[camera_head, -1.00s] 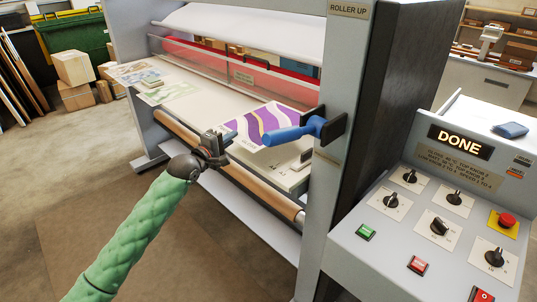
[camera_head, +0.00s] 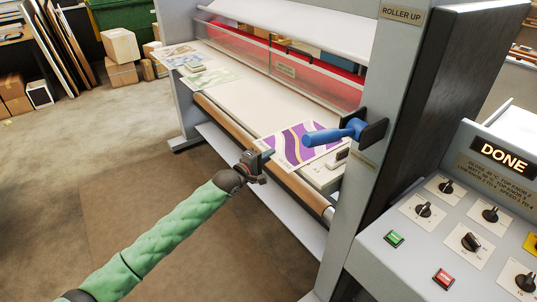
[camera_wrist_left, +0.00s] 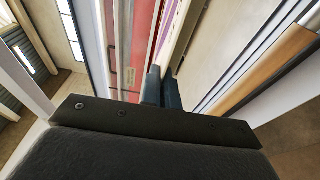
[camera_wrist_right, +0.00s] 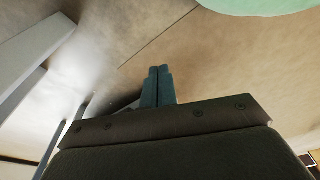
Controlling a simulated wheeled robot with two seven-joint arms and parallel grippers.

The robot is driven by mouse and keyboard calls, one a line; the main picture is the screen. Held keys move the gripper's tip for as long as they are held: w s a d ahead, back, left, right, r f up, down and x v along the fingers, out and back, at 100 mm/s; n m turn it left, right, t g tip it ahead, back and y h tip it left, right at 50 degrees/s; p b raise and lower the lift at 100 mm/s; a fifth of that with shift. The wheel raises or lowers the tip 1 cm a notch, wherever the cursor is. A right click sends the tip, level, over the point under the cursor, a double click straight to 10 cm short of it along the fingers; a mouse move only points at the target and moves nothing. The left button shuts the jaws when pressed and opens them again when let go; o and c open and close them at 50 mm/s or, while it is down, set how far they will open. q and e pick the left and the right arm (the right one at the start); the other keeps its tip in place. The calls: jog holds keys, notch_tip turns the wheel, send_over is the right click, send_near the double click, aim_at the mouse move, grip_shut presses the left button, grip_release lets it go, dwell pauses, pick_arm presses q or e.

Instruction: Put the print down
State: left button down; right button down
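The print (camera_head: 288,150) is a white sheet with purple and tan waves, near the right end of the laminator's pale front table (camera_head: 245,103). My left gripper (camera_head: 264,155) is at its front left corner, above the brown front roller. In the left wrist view the fingers (camera_wrist_left: 163,88) are shut on the sheet's edge (camera_wrist_left: 178,40), seen almost edge-on. I cannot tell whether the print touches the table. My right gripper (camera_wrist_right: 157,85) is shut and empty over bare floor, out of the head view.
Two other prints (camera_head: 176,56) (camera_head: 215,77) lie at the table's left end. A blue lever (camera_head: 335,134) sticks out over the print from the right post. The control panel (camera_head: 440,235) stands at right, its display reading DONE (camera_head: 503,155). Boxes (camera_head: 120,48) stand behind left.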

pick_arm(q)
jog(key=c, duration=2.1)
grip_release()
jog(key=shift+f, duration=0.15)
jog(key=o, duration=0.4)
pick_arm(e)
jog(key=shift+r, duration=0.1)
